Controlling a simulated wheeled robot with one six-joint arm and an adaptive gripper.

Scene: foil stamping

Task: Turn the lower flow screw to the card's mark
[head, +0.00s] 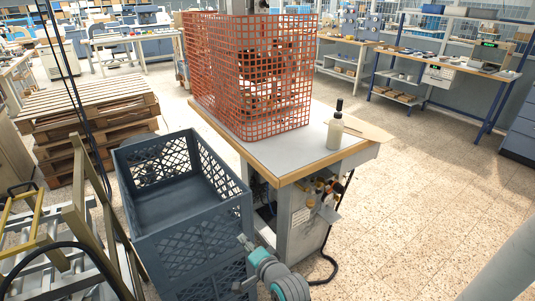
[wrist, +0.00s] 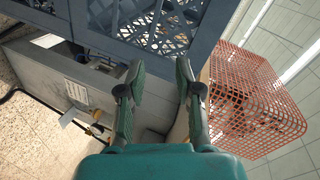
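Under the right front edge of the press bench (head: 309,152) is a cluster of small brass and dark fittings (head: 320,188). A pale card or label (head: 301,215) is on the bench side below them. The flow screws are too small to tell apart, and the card's mark cannot be read. In the wrist view, brass fittings (wrist: 96,129) show left of my gripper (wrist: 158,70), partly behind it. My gripper is open, with nothing between its fingers. In the head view, my gripper (head: 241,263) is low beside the bench, left of the fittings and apart from them.
A blue-grey crate stack (head: 190,235) stands left of the bench, close to my gripper. An orange mesh guard (head: 265,85) and a bottle (head: 335,132) stand on the bench. Pallets (head: 85,125) are stacked behind. A black cable hangs to the floor. Floor (head: 430,190) is clear at right.

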